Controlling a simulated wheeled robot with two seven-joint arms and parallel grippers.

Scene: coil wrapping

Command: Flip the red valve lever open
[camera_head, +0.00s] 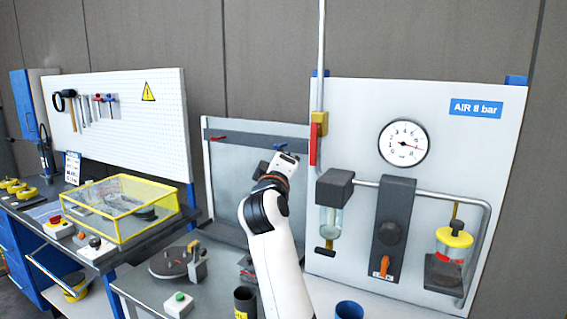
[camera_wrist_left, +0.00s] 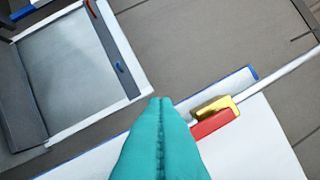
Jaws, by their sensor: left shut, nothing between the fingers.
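The red valve lever (camera_head: 313,143) hangs straight down from the yellow valve body (camera_head: 320,118) on the vertical pipe at the white panel's upper left. In the left wrist view the red lever (camera_wrist_left: 215,124) lies beside the yellow body (camera_wrist_left: 214,107), just right of my fingers. My left gripper (camera_wrist_left: 160,100) is shut and empty, its teal fingers pressed together. They overlap the lever's near end in that picture; I cannot tell whether they touch. In the head view my left wrist is left of and a little below the lever, with its fingers hidden. My right gripper is out of view.
The white panel (camera_head: 348,100) carries a gauge (camera_head: 404,143), a dark filter block (camera_head: 335,188) and a curved pipe. A grey framed board (camera_head: 226,160) stands behind my arm. A dark cup (camera_head: 245,302) and blue cup (camera_head: 349,310) stand below.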

